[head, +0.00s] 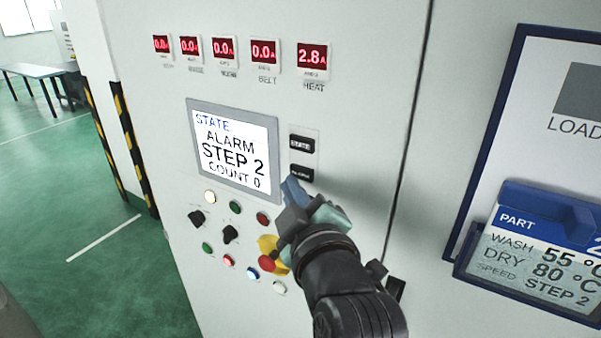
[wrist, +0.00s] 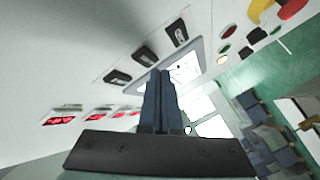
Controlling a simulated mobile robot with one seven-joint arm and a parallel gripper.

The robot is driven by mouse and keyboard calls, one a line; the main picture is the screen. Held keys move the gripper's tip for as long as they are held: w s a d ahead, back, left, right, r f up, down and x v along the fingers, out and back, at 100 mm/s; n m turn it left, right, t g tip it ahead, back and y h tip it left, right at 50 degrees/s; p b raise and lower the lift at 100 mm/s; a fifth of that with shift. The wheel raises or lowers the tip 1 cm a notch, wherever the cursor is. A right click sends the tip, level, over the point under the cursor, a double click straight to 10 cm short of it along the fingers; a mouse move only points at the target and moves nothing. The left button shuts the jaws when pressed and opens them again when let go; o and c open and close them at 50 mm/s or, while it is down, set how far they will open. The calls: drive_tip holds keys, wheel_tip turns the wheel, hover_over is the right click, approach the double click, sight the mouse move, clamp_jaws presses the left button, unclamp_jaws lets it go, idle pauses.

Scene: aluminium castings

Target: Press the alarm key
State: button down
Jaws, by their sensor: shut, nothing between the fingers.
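The alarm key (head: 302,174) is a dark key on the cabinet face, right of the screen, just under another dark key (head: 300,144); its small label is hard to read. My gripper (head: 292,188) is just below and left of it, shut and empty. In the wrist view the shut blue fingertips (wrist: 159,73) are close to the middle of three dark keys, which I take as the alarm key (wrist: 145,56). I cannot tell whether they touch it. The lowest key is hidden behind my gripper in the head view. The screen (head: 236,150) reads STATE, ALARM, STEP 2, COUNT 0.
Red number displays (head: 265,54) run along the top of the cabinet. Coloured buttons and black knobs (head: 231,233) sit below the screen, partly behind my gripper. A blue-framed board with a part card (head: 540,262) is at right. Green floor lies open at left.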

drive_tip(key=shift+w, duration=0.1)
idle(0.7)
drive_tip(key=shift+w+d, duration=0.25)
drive_tip(key=shift+w, duration=0.05)
drive_tip(key=shift+w+d+b, duration=0.25)
drive_tip(key=shift+w+b, duration=0.05)
drive_tip(key=shift+b, duration=0.05)
idle(0.6)
drive_tip(key=shift+s+a, duration=0.1)
drive_tip(key=shift+s, duration=0.05)
idle(0.3)
drive_tip(key=shift+s+a, duration=0.4)
drive_tip(key=shift+s, duration=0.1)
drive_tip(key=s+a, duration=0.1)
drive_tip(key=s, duration=0.1)
drive_tip(key=s+a, duration=0.2)
idle(0.4)
idle(0.5)
